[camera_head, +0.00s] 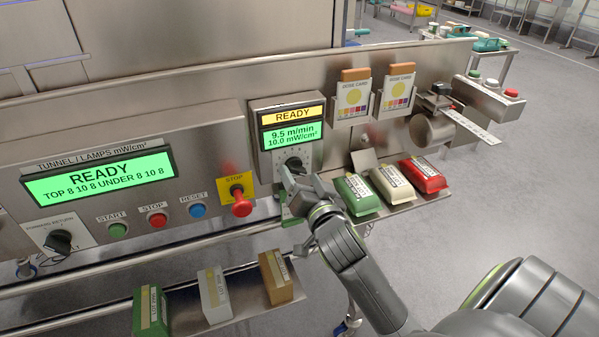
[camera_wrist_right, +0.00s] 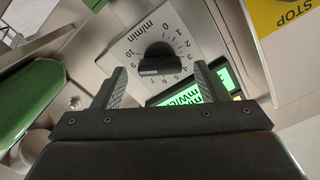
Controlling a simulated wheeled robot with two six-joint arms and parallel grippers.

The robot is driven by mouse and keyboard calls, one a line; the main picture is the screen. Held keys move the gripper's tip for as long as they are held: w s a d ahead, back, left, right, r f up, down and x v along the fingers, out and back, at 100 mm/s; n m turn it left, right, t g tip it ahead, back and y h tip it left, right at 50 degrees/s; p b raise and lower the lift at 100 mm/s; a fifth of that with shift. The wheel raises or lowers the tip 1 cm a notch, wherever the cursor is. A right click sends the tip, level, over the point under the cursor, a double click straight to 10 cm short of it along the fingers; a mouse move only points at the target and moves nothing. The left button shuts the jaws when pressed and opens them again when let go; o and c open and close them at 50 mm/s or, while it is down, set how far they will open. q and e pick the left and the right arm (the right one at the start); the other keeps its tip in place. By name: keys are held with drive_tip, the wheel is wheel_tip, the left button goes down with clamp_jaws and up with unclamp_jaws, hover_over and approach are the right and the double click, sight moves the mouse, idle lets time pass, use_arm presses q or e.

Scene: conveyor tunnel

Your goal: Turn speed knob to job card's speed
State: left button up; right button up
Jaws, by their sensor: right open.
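The black speed knob (camera_head: 293,164) sits on a white m/min dial below a small green display (camera_head: 293,136) reading 9.5 m/min and 10.0 mW/cm². In the right wrist view the knob (camera_wrist_right: 158,60) shows with dial numbers around it; I cannot tell exactly where it points. My right gripper (camera_head: 290,184) is just in front of and below the knob. Its open fingers (camera_wrist_right: 160,84) are apart on either side of the knob's line, without visible contact. No card labelled as a job card is readable; two dose cards (camera_head: 353,98) (camera_head: 396,93) stand in holders. My left gripper is out of view.
A red stop button (camera_head: 241,204) on a yellow plate is close left of the gripper. Green (camera_head: 357,194), cream (camera_head: 392,184) and red (camera_head: 424,174) packs lie on a shelf to the right. A READY panel (camera_head: 98,177) is at left. More blocks sit on a lower shelf (camera_head: 240,304).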

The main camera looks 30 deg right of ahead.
drive_tip(key=shift+x, duration=0.95)
drive_tip(key=shift+s, duration=0.1)
drive_tip(key=c, duration=1)
